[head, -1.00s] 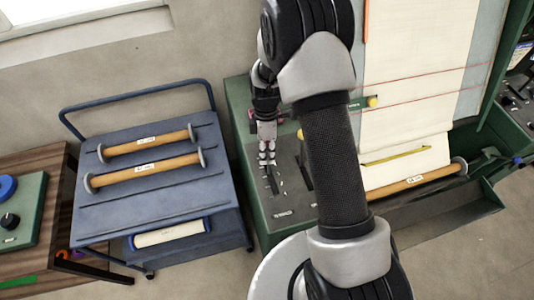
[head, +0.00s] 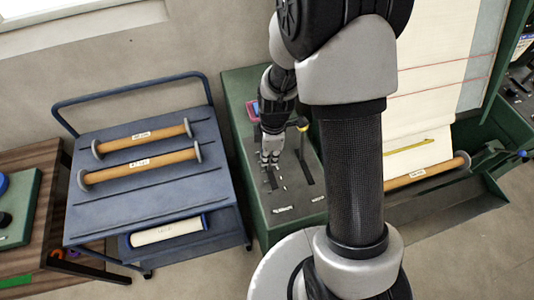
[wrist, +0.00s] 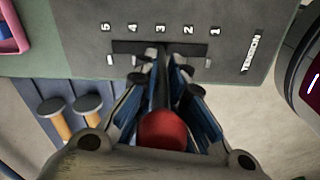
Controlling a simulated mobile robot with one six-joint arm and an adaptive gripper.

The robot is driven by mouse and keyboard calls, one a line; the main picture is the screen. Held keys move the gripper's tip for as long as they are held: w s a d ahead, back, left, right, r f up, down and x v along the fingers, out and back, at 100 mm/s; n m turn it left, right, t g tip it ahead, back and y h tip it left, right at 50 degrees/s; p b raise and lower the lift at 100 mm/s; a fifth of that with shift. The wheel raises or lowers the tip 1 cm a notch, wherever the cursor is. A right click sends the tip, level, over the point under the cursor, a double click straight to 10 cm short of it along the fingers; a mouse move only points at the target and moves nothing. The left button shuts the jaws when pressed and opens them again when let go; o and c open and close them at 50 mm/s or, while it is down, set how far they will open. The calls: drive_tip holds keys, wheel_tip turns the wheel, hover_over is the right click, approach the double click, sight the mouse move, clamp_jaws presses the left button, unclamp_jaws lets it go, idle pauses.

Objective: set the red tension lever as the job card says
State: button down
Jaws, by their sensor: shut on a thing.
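The red tension lever's round knob (wrist: 163,130) sits between my gripper's fingers (wrist: 160,92) in the wrist view. My gripper is shut on the lever. The lever's dark shaft runs up to the slot (wrist: 125,47) in the grey panel, beside a scale from 5 at the left to 1 at the right, marked TENSION (wrist: 252,52). The shaft meets the slot near the 3; the fingers partly cover it. In the head view my gripper (head: 270,160) is over the grey panel top, and the lever is hidden there. I cannot make out a readable job card.
A second slot (head: 303,165) lies right of my gripper, with a yellow knob (head: 302,125) behind it. A pink-framed item (head: 252,110) is at the panel's back left. A blue cart (head: 150,205) with rollers stands left. Cream cloth (head: 435,75) hangs at the right.

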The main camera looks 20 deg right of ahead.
drive_tip(key=shift+s+f+b, duration=0.15)
drive_tip(key=shift+s+b, duration=0.2)
drive_tip(key=shift+s, duration=0.3)
drive_tip(key=shift+s+f+b, duration=0.15)
drive_tip(key=shift+s+b, duration=0.15)
drive_tip(key=shift+s, duration=0.45)
idle(0.4)
drive_tip(key=c, duration=2)
unclamp_jaws()
drive_tip(key=shift+o, duration=1.4)
drive_tip(key=shift+s, duration=0.2)
drive_tip(key=shift+o, duration=0.3)
drive_tip(key=shift+w+r, duration=0.1)
drive_tip(key=shift+w, duration=0.15)
drive_tip(key=shift+s, duration=0.1)
drive_tip(key=s+r+p, duration=0.2)
drive_tip(key=r+p, duration=0.4)
drive_tip(key=r, duration=0.3)
drive_tip(key=s+r+p, duration=0.2)
drive_tip(key=r+p, duration=0.5)
drive_tip(key=r, duration=0.3)
drive_tip(key=shift+s+d+r, duration=0.25)
drive_tip(key=shift+d, duration=0.2)
